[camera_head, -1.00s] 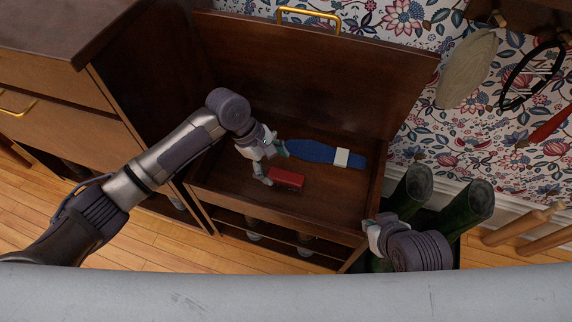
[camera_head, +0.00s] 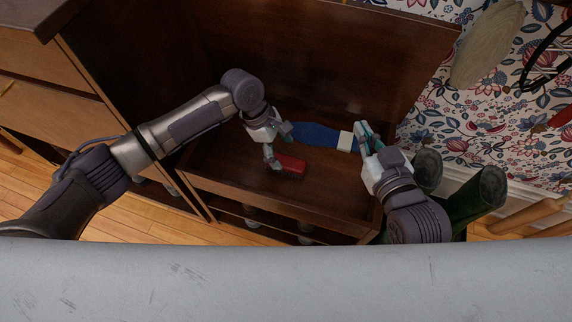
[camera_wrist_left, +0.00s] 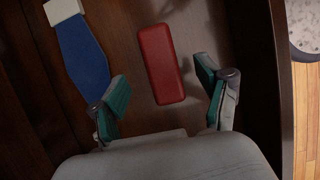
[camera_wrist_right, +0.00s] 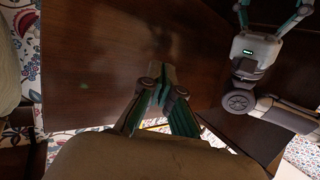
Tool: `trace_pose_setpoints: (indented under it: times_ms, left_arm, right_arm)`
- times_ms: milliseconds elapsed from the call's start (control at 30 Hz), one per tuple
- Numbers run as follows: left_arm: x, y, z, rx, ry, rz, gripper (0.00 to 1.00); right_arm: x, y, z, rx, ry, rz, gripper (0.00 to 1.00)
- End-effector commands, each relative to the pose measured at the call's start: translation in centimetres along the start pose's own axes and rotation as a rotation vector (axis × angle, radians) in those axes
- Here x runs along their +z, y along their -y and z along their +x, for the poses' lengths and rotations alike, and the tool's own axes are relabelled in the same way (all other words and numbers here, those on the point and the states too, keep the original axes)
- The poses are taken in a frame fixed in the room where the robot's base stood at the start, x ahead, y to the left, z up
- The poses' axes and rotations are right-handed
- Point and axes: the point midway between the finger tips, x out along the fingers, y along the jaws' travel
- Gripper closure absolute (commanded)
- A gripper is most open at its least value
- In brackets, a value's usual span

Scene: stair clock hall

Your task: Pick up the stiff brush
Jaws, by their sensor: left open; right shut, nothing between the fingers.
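A red block-shaped object (camera_head: 290,165), which looks like the stiff brush, lies on the floor of the open wooden bench compartment. Its bristles cannot be made out. My left gripper (camera_head: 279,146) is open just above and beside it. In the left wrist view the red brush (camera_wrist_left: 161,62) lies ahead, between the lines of the two spread fingers (camera_wrist_left: 160,88), with no clear contact. My right gripper (camera_head: 364,130) is shut and empty over the right end of the compartment, close to the white band of a blue item. In the right wrist view its fingertips (camera_wrist_right: 161,82) meet.
The long blue item (camera_head: 312,133) with a white band (camera_head: 345,141) lies behind the brush; it shows in the left wrist view (camera_wrist_left: 82,58). The raised lid (camera_head: 330,60) stands behind. Green boots (camera_head: 478,190) stand at the right. A drawer cabinet (camera_head: 40,70) is at the left.

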Motion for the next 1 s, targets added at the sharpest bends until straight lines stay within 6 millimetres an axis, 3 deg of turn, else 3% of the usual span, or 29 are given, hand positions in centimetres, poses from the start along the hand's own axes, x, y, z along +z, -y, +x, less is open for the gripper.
trace_pose_setpoints:
  times_ms: [267, 467, 700, 1000]
  left_arm:
    - [-0.2, 0.0, 1.2, 0.000, 0.000, 0.001, 0.24]
    - [-0.7, 0.0, 2.8, 0.000, 0.000, 0.001, 0.24]
    - [-0.8, 0.0, 4.8, -0.001, 0.001, 0.002, 0.24]
    - [-0.8, 0.0, 5.5, 0.001, 0.001, 0.001, 0.24]
  right_arm:
    - [-2.2, 0.4, 0.2, -0.009, -0.139, 0.002, 1.00]
    - [-6.3, 1.0, -0.3, -0.023, -0.385, 0.007, 1.00]
    - [-10.5, 1.6, -2.5, -0.038, -0.668, 0.016, 1.00]
    - [-12.3, 1.7, -4.0, -0.044, -0.795, 0.022, 1.00]
